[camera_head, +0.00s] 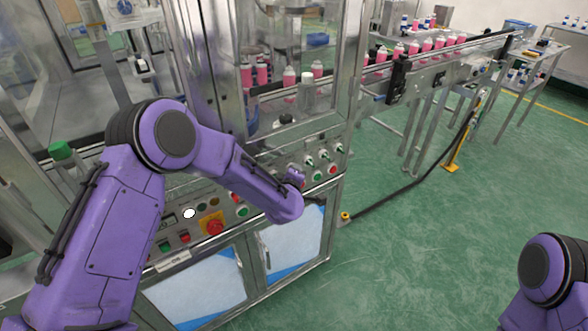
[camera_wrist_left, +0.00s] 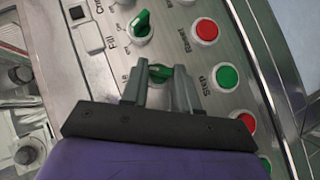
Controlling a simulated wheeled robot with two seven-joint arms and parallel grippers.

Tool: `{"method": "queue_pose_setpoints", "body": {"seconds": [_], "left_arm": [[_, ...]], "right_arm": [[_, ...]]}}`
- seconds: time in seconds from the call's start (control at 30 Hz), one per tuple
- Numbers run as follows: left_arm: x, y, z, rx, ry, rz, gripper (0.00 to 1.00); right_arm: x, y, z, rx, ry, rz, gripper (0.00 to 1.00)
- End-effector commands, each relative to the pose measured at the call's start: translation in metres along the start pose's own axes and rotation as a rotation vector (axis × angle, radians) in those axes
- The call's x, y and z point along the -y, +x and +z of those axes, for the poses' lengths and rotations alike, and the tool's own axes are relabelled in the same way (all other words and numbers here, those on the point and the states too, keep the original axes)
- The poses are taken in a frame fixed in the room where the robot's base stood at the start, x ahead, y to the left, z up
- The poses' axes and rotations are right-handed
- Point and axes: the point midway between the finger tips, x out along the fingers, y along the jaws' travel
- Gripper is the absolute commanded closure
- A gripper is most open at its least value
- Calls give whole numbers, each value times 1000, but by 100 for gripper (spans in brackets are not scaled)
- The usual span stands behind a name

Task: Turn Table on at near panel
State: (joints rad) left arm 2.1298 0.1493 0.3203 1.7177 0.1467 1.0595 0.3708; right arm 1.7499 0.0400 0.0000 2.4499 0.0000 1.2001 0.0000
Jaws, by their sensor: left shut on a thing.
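The near control panel (camera_head: 340,158) slopes along the front of the steel machine in the head view. In the left wrist view my left gripper (camera_wrist_left: 160,78) is shut around a green selector knob (camera_wrist_left: 160,71), one finger on each side. The label beside this knob is mostly hidden; only its last letters show. Another green knob (camera_wrist_left: 142,24), labelled Fill, is just above it, with its handle tilted. In the head view my left wrist hides the fingers and the held knob. My right gripper is out of view; only part of my right arm shows.
A red button (camera_wrist_left: 205,30) and a green button (camera_wrist_left: 227,76) lie right of the held knob. A red emergency stop (camera_head: 214,227) is left of my wrist.

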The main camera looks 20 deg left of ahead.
Motion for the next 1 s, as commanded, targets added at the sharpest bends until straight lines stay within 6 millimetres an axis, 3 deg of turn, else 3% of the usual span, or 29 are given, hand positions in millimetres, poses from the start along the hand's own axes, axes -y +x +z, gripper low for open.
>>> {"method": "queue_pose_setpoints", "body": {"seconds": [0.53, 0.57, 0.63, 1.0], "left_arm": [[1, 0, 1, 2, 21, -22, 100], [1, 0, 1, 2, 21, -22, 67], [1, 0, 1, 2, 21, -22, 45], [0, -7, 1, 1, 19, -19, 45]], "right_arm": [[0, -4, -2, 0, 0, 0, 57], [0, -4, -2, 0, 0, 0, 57], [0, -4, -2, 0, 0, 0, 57], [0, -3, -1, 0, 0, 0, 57]]}}
